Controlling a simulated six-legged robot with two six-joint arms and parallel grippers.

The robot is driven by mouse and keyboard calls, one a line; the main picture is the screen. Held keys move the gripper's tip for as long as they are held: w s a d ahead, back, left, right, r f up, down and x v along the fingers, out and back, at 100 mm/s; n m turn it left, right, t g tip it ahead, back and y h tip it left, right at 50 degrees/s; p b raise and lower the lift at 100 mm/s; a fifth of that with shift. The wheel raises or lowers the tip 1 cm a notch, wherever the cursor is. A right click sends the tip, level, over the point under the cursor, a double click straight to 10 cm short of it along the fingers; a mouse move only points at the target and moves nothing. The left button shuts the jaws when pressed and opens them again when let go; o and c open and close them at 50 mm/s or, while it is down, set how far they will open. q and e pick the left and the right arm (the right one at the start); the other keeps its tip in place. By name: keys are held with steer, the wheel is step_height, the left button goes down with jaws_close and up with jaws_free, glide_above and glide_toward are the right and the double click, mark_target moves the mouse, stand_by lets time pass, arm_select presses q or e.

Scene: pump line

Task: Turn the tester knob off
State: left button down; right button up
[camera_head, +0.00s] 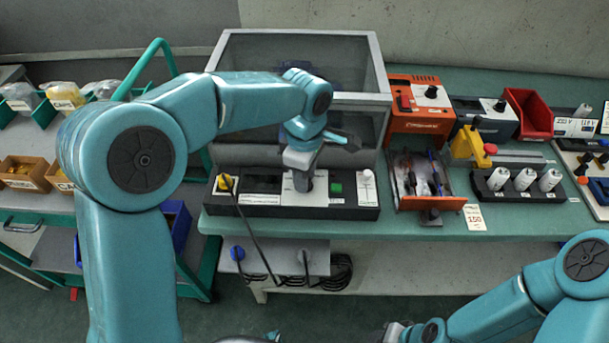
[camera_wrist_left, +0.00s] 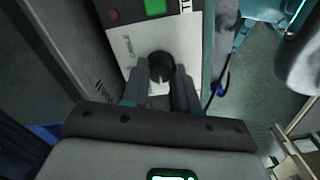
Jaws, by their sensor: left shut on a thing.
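The tester (camera_head: 345,212) is a long, low dark box with pale panels at the front edge of the green bench. Its black knob (camera_wrist_left: 161,66) sits on a pale panel in the left wrist view. My left gripper (camera_head: 303,182) reaches down onto this panel. Its fingers (camera_wrist_left: 160,82) are on both sides of the knob and shut on it. In the head view the gripper mostly hides the knob. A green button (camera_head: 336,188) is just right of the gripper; it also shows in the left wrist view (camera_wrist_left: 155,7). My right gripper is barely visible at the bottom edge.
A yellow plug (camera_head: 225,182) with a dark cable is at the tester's left end. A clear-walled enclosure (camera_head: 355,70) stands behind. An orange tray of tools (camera_head: 440,203) lies to the right. A shelf with bins (camera_head: 25,172) is at left.

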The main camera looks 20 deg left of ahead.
arm_select(q)
steer(key=shift+w+r+n, duration=0.15)
steer(key=shift+r+n, duration=0.1)
steer(key=shift+n, duration=0.45)
steer(key=c, duration=0.9)
jaws_free()
steer(key=shift+o, duration=0.2)
steer(key=shift+f, duration=0.1)
step_height(320, 180, up, 16)
steer(key=p, duration=0.2)
steer(key=shift+r, duration=0.2)
steer(key=shift+s+f, duration=0.1)
steer(key=shift+s, duration=0.15)
